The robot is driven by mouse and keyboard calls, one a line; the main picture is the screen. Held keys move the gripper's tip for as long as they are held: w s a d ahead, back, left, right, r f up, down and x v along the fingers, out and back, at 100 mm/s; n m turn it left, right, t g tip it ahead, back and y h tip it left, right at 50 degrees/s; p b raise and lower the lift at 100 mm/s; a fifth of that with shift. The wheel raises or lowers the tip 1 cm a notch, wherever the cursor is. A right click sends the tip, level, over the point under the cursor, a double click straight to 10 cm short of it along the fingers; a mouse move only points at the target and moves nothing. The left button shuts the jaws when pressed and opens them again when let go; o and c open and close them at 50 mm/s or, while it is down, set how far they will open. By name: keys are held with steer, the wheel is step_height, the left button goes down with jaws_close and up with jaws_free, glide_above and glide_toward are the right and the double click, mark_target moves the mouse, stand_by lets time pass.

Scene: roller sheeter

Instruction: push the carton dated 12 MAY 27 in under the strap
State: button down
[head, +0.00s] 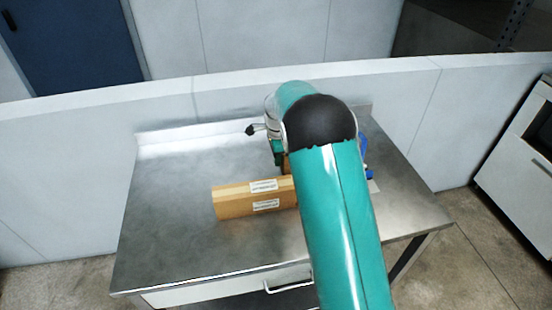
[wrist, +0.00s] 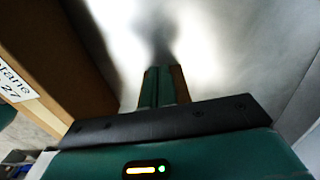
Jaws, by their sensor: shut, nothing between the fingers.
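A long brown carton (head: 232,203) lies on the steel table, with white labels on its top and front faces. Its right end is hidden behind my arm. In the wrist view a carton (wrist: 45,50) fills the left edge, and its cut-off label ends in "27"; the full date cannot be read. My gripper (head: 284,162) is low over the table behind the carton, mostly hidden by my arm. The wrist view shows its fingers (wrist: 163,86) shut and empty, right of the carton and apart from it. A blue part (head: 364,150) peeks out right of my arm; whether it belongs to the strap cannot be told.
The steel table (head: 165,235) is clear at the left and front left. A low raised edge (head: 190,142) runs along its back, with a pale partition (head: 70,150) behind. A white cabinet (head: 510,170) stands at the far right. A drawer handle (head: 288,285) shows at the front.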

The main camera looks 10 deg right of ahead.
steer(key=d, duration=1.8)
steer(key=shift+d, duration=0.25)
step_height(320, 180, up, 14)
steer(key=s+a+r+n+t, duration=0.1)
steer(key=s+a+r+n, duration=0.35)
steer(key=s+r, duration=0.3)
steer(key=s+a+r+n+t, duration=0.1)
steer(key=s+a+r+n, duration=0.1)
steer(key=s+a+n, duration=0.3)
steer(key=s+a+r+t, duration=0.1)
steer(key=s+a+r, duration=0.1)
steer(key=s, duration=0.6)
steer(key=s+a+r+n+t, duration=0.1)
steer(key=s+a+r+n, duration=0.1)
steer(key=s+a+n, duration=0.3)
steer(key=s+a+f+n+t, duration=0.1)
steer(key=s+f, duration=0.4)
steer(key=s, duration=0.7)
steer(key=shift+a+n+t, duration=0.3)
steer(key=shift+a+n, duration=0.55)
steer(key=shift+n, duration=0.4)
